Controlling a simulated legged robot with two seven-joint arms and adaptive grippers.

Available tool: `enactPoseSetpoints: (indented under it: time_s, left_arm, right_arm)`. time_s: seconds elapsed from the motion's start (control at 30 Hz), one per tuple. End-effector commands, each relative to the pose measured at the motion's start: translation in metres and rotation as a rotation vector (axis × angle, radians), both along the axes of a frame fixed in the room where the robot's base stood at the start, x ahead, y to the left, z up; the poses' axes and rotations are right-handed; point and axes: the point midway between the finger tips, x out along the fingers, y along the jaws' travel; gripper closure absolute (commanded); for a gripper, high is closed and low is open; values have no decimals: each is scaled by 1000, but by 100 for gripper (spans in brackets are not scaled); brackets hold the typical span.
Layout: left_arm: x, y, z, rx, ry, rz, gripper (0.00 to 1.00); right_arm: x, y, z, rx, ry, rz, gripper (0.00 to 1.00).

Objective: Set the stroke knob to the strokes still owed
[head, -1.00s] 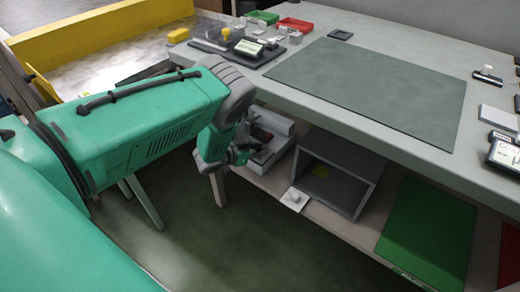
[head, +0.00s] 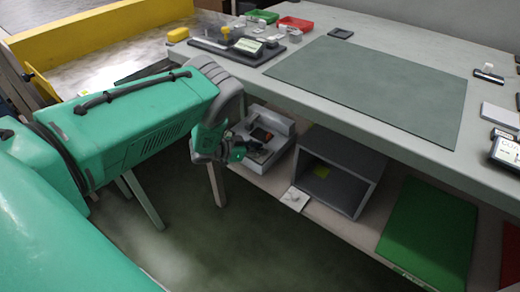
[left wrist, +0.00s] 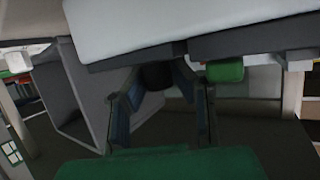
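A pale grey and white machine (head: 280,126) with a dark, red-marked recess stands on the lower shelf. In the left wrist view its light body (left wrist: 190,28) fills the top, with a dark round knob (left wrist: 157,76) and a green button-like part (left wrist: 225,71) below it. My left gripper (head: 236,151) is beside the machine's left front. In the left wrist view the fingers of this gripper (left wrist: 165,108) stand apart, with the dark knob between or just beyond them; I cannot tell if they touch it. The knob's marking is not visible. My right gripper is out of view.
A small white plate with a knob (head: 294,198) lies on the shelf's front edge, beside a grey open box (head: 355,158). A green mat (head: 428,232) lies further right. The worktop (head: 405,55) overhangs the shelf. Open floor lies in front.

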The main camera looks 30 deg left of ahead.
Motion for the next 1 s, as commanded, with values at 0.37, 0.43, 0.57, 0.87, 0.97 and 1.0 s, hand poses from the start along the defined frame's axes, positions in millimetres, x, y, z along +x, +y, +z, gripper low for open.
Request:
enactPoseSetpoints:
  time_s: [0.37, 0.43, 0.57, 0.87, 0.97, 1.0]
  left_arm:
    - [-1, 1, 1, -1, -1, 0, 57]
    - [-4, 3, 2, 0, 0, 1, 57]
    - [-18, 13, 9, 0, 1, 2, 57]
    - [-68, 44, 32, -1, 2, 4, 57]
    - [-80, 52, 38, -1, 0, 4, 57]
    - [-84, 55, 40, -1, 2, 3, 57]
  right_arm:
    - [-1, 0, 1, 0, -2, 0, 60]
    - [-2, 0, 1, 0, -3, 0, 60]
    - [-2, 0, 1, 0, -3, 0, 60]
    - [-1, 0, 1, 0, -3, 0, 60]
    - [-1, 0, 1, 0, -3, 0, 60]
    - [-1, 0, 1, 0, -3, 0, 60]
